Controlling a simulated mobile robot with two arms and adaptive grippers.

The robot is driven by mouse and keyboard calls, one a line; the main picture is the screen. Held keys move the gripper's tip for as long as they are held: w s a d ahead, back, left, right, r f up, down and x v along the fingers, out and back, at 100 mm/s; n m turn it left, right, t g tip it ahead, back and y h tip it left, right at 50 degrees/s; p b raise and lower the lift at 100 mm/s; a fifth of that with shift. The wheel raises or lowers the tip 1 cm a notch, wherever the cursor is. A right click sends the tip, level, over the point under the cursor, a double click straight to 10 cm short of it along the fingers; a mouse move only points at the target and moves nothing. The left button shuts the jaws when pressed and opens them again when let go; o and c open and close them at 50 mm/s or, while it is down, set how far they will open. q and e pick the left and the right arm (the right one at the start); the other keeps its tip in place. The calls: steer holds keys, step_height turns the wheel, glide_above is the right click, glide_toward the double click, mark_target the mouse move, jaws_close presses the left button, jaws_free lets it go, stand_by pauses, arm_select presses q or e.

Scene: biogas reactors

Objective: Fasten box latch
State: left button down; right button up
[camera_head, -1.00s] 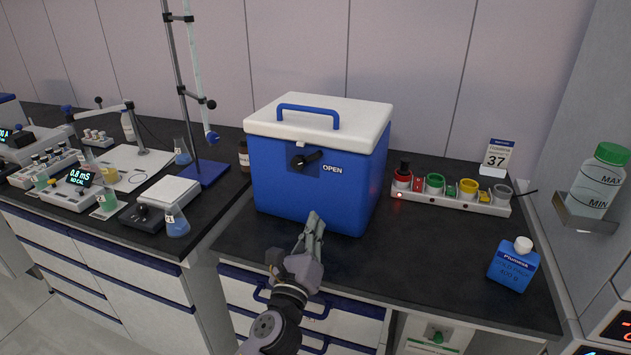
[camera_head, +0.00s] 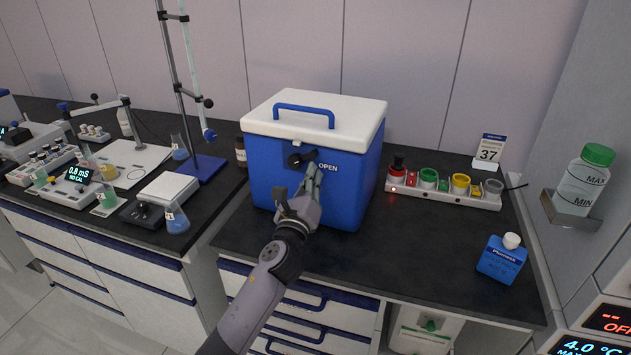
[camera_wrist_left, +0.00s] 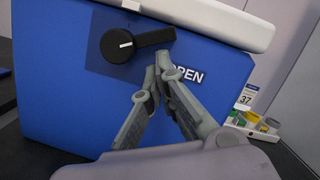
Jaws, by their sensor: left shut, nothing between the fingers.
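A blue cool box (camera_head: 350,190) with a closed white lid and blue handle stands on the dark bench. Its black latch knob (camera_head: 298,160) is on the front face, with its lever pointing right toward the printed word OPEN. In the left wrist view the black latch (camera_wrist_left: 137,42) shows a white mark at its left end. My left gripper (camera_head: 313,168) is shut and empty, in front of the box. In the left wrist view its fingertips (camera_wrist_left: 162,62) are just below the lever's right end; I cannot tell if they touch. My right gripper is not in view.
Right of the box stands a rack (camera_head: 440,196) with coloured caps, a blue bottle (camera_head: 501,258) and a calendar sign (camera_head: 490,150). Left are a burette stand (camera_head: 197,165), a flask (camera_head: 176,218) and meters. The bench in front of the box is clear.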

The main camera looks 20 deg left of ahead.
mark_target(308, 156)
arm_select(q)
steer(key=shift+d+r+n+y+p, duration=0.1)
steer(key=shift+r+n+y+p, duration=0.2)
steer(key=shift+n, duration=0.35)
steer(key=shift+d+r+n+y+p, duration=0.1)
steer(key=shift+r+n+y+p, duration=0.25)
steer(key=shift+n, duration=0.3)
step_height(308, 156, up, 3)
steer(key=n+p, duration=0.2)
steer(key=n, duration=0.1)
steer(key=n+g+y+p, duration=0.1)
steer(key=n+p, duration=0.2)
steer(key=shift+a+f+g, duration=0.1)
steer(key=shift+a+g, duration=0.05)
steer(key=shift+g, duration=0.15)
steer(key=n+p, duration=0.1)
steer(key=n, duration=0.1)
steer(key=a+r+n+p, duration=0.1)
steer(key=n+p, duration=0.1)
steer(key=shift+r+g, duration=0.1)
steer(key=shift+g, duration=0.3)
steer(key=shift+w+f, duration=0.1)
steer(key=shift+f, duration=0.1)
steer(key=shift+d, duration=0.1)
